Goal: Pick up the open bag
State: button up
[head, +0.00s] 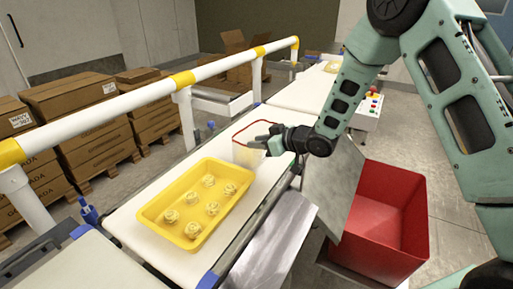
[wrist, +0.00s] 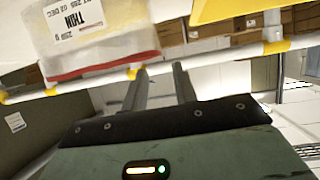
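The open bag (head: 246,152) is pale and see-through with a red rim, and stands on the white belt beyond the yellow tray. In the wrist view the bag (wrist: 110,35) is at the upper left, with a printed label and its red edge facing the fingers. My gripper (head: 262,143) is at the bag's right side in the head view, its dark fingers overlapping the bag. In the wrist view my gripper (wrist: 159,68) shows two fingers apart with nothing held between them. The left fingertip is close to the bag's red edge; I cannot tell whether they touch.
A yellow tray (head: 153,212) with several round pale-yellow items sits on the belt (head: 125,232) nearer me. A white rail (head: 110,97) with yellow joints runs along the far side. A red bin (head: 385,235) and a grey panel (head: 331,184) stand right of the belt.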

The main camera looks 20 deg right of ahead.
jog(key=shift+p+x, duration=0.6)
jog(key=shift+x, duration=3.4)
grip_shut()
